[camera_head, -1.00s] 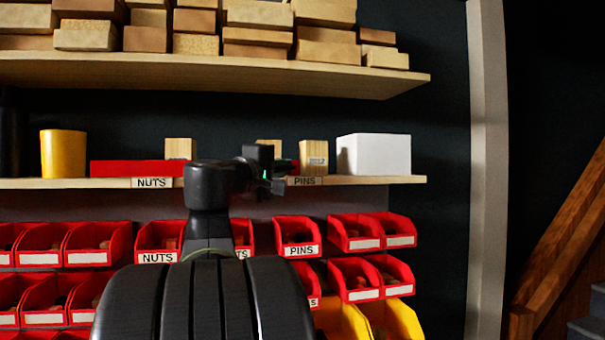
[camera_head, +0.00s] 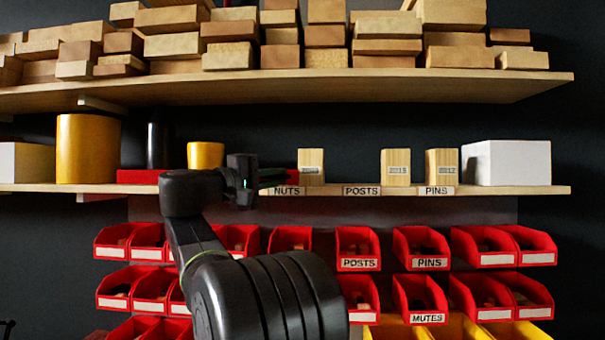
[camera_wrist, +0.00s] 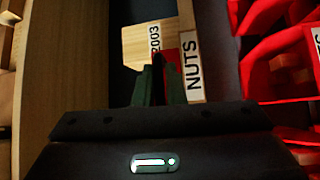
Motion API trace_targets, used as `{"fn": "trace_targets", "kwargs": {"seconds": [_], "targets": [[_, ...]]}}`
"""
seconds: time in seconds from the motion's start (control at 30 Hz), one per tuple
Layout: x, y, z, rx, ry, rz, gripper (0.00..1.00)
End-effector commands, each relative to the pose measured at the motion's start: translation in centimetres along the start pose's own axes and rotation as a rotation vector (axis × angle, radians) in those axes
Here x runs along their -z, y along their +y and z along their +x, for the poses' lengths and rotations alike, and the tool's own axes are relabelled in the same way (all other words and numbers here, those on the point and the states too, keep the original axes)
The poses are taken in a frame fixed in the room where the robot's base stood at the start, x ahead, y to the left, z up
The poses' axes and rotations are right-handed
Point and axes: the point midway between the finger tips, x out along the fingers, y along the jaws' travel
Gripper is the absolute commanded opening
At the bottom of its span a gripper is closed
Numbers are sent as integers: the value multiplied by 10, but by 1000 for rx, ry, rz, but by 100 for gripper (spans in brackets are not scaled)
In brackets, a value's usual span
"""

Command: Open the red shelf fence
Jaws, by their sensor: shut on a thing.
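The red fence (camera_head: 140,177) is a low red strip along the front of the middle shelf (camera_head: 520,191). Its right end shows just left of the wooden block (camera_head: 311,166) above the NUTS label (camera_head: 287,191). My gripper (camera_head: 268,181) is at the fence's right part, and my arm hides the fence's middle. In the wrist view my gripper's dark fingers (camera_wrist: 160,86) are shut on a red piece of the fence (camera_wrist: 164,60), beside the NUTS label (camera_wrist: 193,68). Wooden blocks above POSTS (camera_head: 396,167) and PINS (camera_head: 441,166) stand uncovered.
Left on the shelf stand a large yellow cylinder (camera_head: 89,148), a dark bottle (camera_head: 158,146) and a smaller yellow cup (camera_head: 205,154). A white box (camera_head: 507,163) stands right. Wood is stacked on the upper shelf (camera_head: 300,89). Red bins (camera_head: 427,246) hang close below.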

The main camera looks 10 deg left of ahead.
Motion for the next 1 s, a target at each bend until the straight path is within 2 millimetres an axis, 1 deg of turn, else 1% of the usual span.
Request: {"fn": "trace_targets", "kwargs": {"seconds": [0.03, 0.2, 0.57, 0.6, 0.63, 0.9, 1.0], "targets": [[5, 3, -4, -4, 3, 0, 0], [12, 2, -12, -5, 2, 1, 0], [13, 2, -13, -6, 1, 1, 0], [13, 3, -13, -6, 1, 1, 12], [13, 3, -13, -6, 2, 1, 17], [13, 1, -13, -3, 1, 1, 17], [13, 0, -18, -3, 1, 1, 17]]}}
